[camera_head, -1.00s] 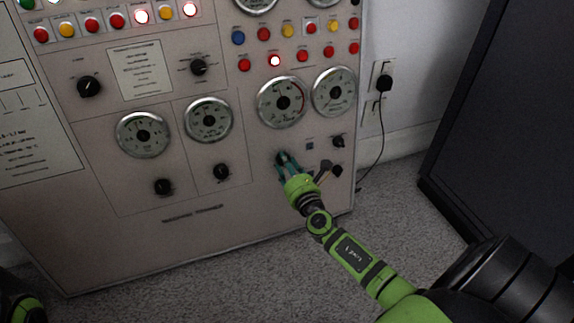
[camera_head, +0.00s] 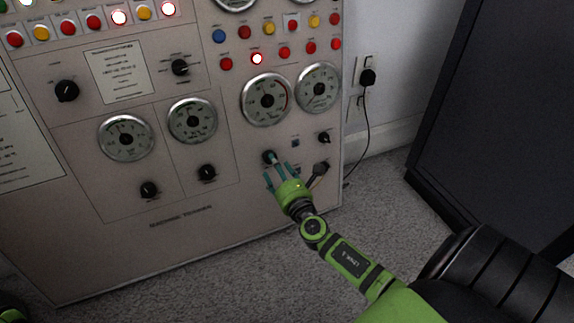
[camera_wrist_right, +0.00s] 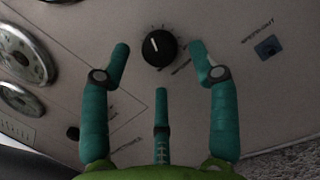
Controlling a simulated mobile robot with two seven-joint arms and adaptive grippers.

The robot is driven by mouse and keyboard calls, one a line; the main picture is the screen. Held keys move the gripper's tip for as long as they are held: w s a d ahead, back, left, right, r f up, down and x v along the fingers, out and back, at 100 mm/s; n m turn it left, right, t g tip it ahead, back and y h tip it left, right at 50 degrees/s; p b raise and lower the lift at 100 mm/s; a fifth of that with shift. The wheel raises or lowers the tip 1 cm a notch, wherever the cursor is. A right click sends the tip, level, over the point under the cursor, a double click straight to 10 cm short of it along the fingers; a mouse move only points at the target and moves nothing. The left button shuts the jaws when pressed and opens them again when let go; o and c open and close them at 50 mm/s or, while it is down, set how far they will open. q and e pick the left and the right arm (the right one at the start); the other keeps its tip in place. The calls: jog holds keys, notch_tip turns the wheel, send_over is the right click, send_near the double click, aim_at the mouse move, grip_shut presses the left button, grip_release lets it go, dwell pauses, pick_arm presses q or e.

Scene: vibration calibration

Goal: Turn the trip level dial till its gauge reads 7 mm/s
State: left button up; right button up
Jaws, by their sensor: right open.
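A round black dial (camera_head: 269,157) with a white pointer mark is on the lower right of the panel, below a large round gauge (camera_head: 266,99). Its label and the gauge's reading are too small to read. In the right wrist view the dial (camera_wrist_right: 159,46) appears between the tips of the two outer fingers, its pointer up and slightly left. My right gripper (camera_head: 277,172) is open and empty in front of the dial. In the wrist view the right gripper (camera_wrist_right: 160,52) has its third finger below the dial, and no finger visibly touches it. My left gripper does not show.
Another gauge (camera_head: 318,87) is to the right, with a small knob (camera_head: 324,137) below it. A wall outlet with a cord (camera_head: 367,77) and a dark cabinet (camera_head: 490,110) stand at the right.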

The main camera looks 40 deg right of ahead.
jog(key=v, duration=0.9)
jog(key=shift+s, duration=0.2)
jog(key=shift+r, duration=0.1)
